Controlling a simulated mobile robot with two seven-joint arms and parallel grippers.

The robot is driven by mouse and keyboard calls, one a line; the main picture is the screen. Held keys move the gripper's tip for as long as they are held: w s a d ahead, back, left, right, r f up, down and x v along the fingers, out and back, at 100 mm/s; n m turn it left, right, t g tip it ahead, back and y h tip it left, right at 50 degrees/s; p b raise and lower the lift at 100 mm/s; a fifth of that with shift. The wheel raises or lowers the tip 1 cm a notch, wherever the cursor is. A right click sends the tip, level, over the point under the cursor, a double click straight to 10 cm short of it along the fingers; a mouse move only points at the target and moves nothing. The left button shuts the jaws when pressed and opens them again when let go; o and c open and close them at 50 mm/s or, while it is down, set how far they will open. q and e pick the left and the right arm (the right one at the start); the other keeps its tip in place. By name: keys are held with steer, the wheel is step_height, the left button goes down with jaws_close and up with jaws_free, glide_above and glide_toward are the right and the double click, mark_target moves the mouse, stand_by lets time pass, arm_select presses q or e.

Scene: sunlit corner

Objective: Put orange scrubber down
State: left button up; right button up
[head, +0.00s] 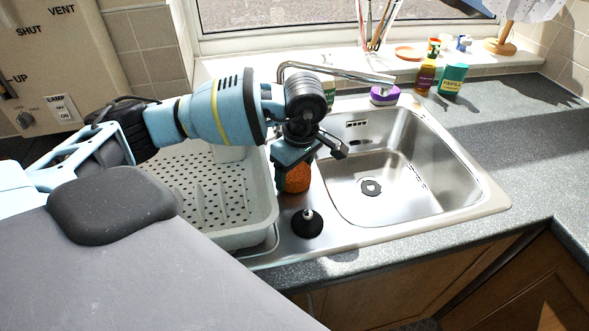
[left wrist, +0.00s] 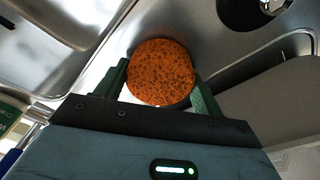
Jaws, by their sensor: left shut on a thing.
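The orange scrubber (head: 298,179) is a round, dark-speckled orange piece at the left side of the steel sink unit in the head view. In the left wrist view the scrubber (left wrist: 161,72) sits between the two green fingers. My left gripper (head: 300,170) is shut on it, and the gripper body hides its upper part in the head view. The left gripper also shows in the left wrist view (left wrist: 162,88). The scrubber is over the steel strip between the basin and the dish rack; I cannot tell whether it touches the steel. My right gripper is not in view.
A white dish rack (head: 262,222) stands just left of the scrubber. A black sink plug (head: 307,224) lies in front of it. The sink basin (head: 415,185) is empty. A purple-topped item (head: 384,95), a brown bottle (head: 425,77) and a teal container (head: 453,79) stand behind. The right counter is clear.

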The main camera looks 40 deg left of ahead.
mark_target(299, 174)
arm_select(q)
steer(key=shift+f, duration=0.15)
steer(key=o, duration=1.1)
step_height(299, 174, up, 12)
steer(key=d, duration=0.1)
steer(key=shift+d, duration=0.2)
steer(key=shift+s, duration=0.15)
